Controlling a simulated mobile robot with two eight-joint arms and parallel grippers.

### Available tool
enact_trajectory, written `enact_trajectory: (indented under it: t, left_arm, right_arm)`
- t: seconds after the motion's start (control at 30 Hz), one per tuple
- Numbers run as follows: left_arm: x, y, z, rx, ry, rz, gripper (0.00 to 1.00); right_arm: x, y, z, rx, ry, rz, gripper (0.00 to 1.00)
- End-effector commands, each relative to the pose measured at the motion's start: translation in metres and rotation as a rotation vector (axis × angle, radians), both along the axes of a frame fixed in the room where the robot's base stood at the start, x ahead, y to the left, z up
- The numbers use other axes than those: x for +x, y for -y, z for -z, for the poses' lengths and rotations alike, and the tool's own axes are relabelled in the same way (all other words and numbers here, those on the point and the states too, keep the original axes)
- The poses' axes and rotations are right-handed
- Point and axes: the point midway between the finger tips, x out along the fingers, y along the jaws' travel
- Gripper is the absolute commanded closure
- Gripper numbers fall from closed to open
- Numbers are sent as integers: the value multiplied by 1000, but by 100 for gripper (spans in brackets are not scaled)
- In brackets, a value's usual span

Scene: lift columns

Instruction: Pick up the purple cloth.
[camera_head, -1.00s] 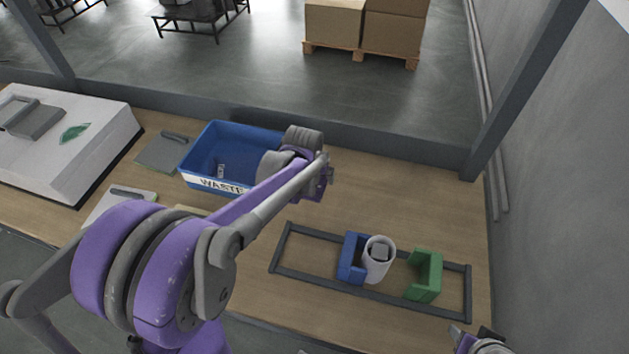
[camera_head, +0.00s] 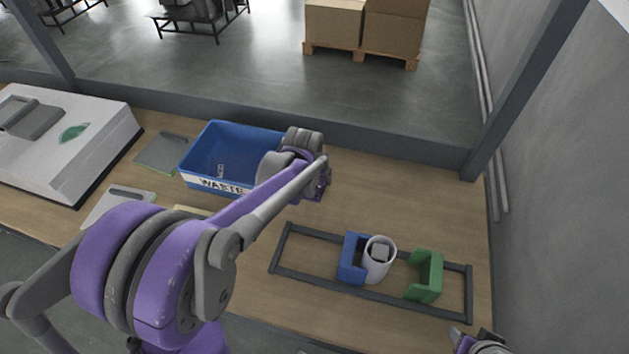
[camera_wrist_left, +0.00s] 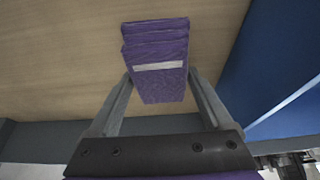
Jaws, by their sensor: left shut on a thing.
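The purple cloth (camera_wrist_left: 158,45) is a folded stack with a pale band across it, in the left wrist view. My left gripper (camera_wrist_left: 160,82) is shut on it, one finger at each side of its near end. In the head view my left wrist and gripper (camera_head: 320,188) are just right of the blue waste bin, over the table. The cloth cannot be made out there behind my arm. The wrist view does not clearly show whether it touches the table. A part of my right arm's end (camera_head: 482,343) shows at the bottom right edge; its jaws cannot be made out.
The blue bin marked WASTE (camera_head: 222,150) stands close left of my left gripper. A dark frame (camera_head: 283,245) holds a blue bracket (camera_head: 349,262), a white cylinder (camera_head: 377,267) and a green bracket (camera_head: 429,277). A white box (camera_head: 95,135) is far left. The table's right back is clear.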

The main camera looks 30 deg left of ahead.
Motion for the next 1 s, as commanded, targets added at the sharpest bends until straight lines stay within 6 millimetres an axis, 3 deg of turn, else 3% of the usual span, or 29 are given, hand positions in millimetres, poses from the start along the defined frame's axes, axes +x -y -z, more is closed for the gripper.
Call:
enact_trajectory:
  t: [0.37,0.47,0.8,1.0]
  left_arm:
    - [1,0,-9,0,1,0,70]
    - [0,0,-21,0,1,0,70]
    - [0,0,-87,0,1,0,70]
    - [0,0,-104,0,0,0,70]
  right_arm:
    - [2,0,-8,0,4,0,50]
    - [2,0,-8,0,4,0,50]
    - [4,0,-14,0,8,0,50]
    - [5,0,-16,0,9,0,50]
